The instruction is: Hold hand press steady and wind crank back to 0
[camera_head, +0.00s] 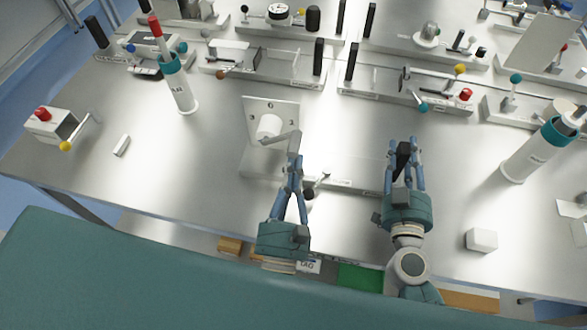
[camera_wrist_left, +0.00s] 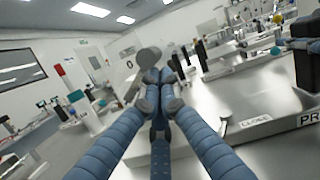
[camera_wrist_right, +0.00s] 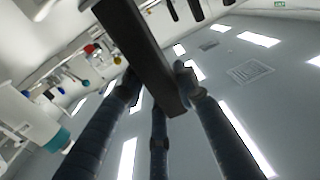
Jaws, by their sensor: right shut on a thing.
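The crank (camera_head: 281,138) is a grey arm on a white cylinder (camera_head: 268,127), in front of an upright metal plate (camera_head: 286,112). My left gripper (camera_head: 292,168) is at the crank's outer end, with its fingers close together. The left wrist view shows the grey crank (camera_wrist_left: 148,58) right at these fingertips (camera_wrist_left: 166,78); I cannot tell whether they clasp it. My right gripper (camera_head: 403,158) is shut on the black press handle (camera_head: 403,150), which crosses between its fingers in the right wrist view (camera_wrist_right: 140,45). The press base (camera_head: 345,184) lies between both grippers, partly hidden.
White and teal bottles stand at left (camera_head: 178,85) and right (camera_head: 540,150). A red-button box (camera_head: 50,122) is at far left. A white block (camera_head: 481,240) lies at front right. Other fixtures line the back. The table left of the crank is mostly clear.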

